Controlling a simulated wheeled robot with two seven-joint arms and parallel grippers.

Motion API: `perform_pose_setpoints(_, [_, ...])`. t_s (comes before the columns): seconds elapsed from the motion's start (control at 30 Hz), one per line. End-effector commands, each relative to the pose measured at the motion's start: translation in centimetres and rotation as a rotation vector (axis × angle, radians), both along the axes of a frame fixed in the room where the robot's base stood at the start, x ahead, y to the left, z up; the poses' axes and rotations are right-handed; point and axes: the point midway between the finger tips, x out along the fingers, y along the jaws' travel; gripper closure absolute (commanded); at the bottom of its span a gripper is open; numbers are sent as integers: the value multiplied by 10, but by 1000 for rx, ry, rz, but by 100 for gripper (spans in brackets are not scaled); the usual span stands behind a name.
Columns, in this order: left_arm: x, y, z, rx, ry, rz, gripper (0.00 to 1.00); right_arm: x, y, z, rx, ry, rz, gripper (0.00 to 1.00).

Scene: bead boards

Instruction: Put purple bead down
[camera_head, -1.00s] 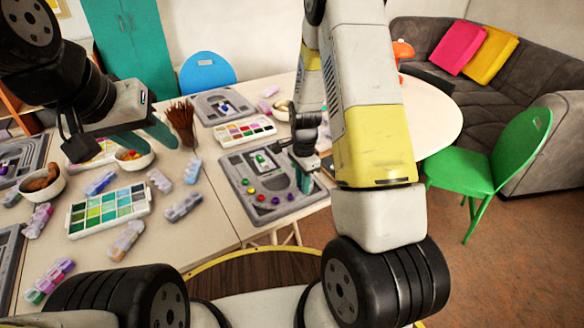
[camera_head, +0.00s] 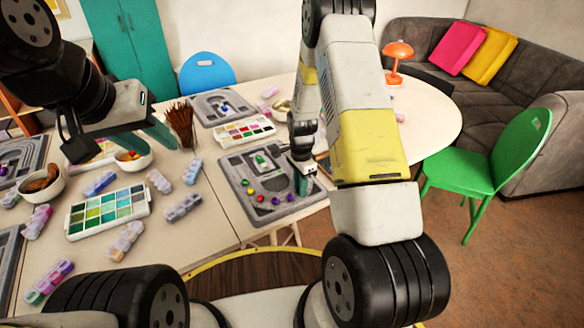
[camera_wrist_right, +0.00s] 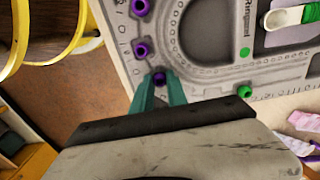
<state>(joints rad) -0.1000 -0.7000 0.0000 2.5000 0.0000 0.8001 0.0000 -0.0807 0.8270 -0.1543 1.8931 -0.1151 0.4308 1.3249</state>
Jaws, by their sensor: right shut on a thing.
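My right gripper (camera_wrist_right: 160,88) is shut on a small purple bead (camera_wrist_right: 160,78), which shows between the teal fingertips in the right wrist view. The bead is at the edge of the grey bead board (camera_wrist_right: 210,82), near its printed numbers; I cannot tell whether it touches the board. Two other purple beads (camera_wrist_right: 142,48) (camera_wrist_right: 140,7) lie in a row along the same edge. In the head view my right gripper (camera_head: 302,185) is over the right part of the board (camera_head: 232,178); the held bead is hidden there. My left gripper (camera_head: 152,135) looks open and empty above the left table.
Green beads (camera_wrist_right: 245,92) and a white-and-green scoop (camera_wrist_right: 289,16) are on the board. A paint box (camera_head: 243,130) and a second board (camera_head: 209,97) stand behind. A brush pot (camera_head: 182,122) is to the left. The table edge and floor are close to the gripper.

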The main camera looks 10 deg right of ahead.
Motion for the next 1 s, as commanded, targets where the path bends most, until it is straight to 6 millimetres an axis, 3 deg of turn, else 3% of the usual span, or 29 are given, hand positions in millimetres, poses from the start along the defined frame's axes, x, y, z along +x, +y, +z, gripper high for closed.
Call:
perform_pose_setpoints(0.1, [0,0,0,0,0,0,64,0,0,-4,0,0,0,100])
perform_pose_setpoints(0.13, [0,0,0,0,0,0,64,0,0,-4,0,0,0,80])
perform_pose_setpoints(0.23, [0,0,0,0,0,0,64,0,0,-5,0,0,0,60])
perform_pose_setpoints(0.57, [0,0,0,0,0,0,64,-1,0,0,1,1,1,60])
perform_pose_setpoints(0.67, [0,0,0,0,0,0,64,0,0,14,-1,0,1,60])
perform_pose_setpoints(1.0, [0,0,0,0,0,0,64,1,1,89,0,-3,1,60])
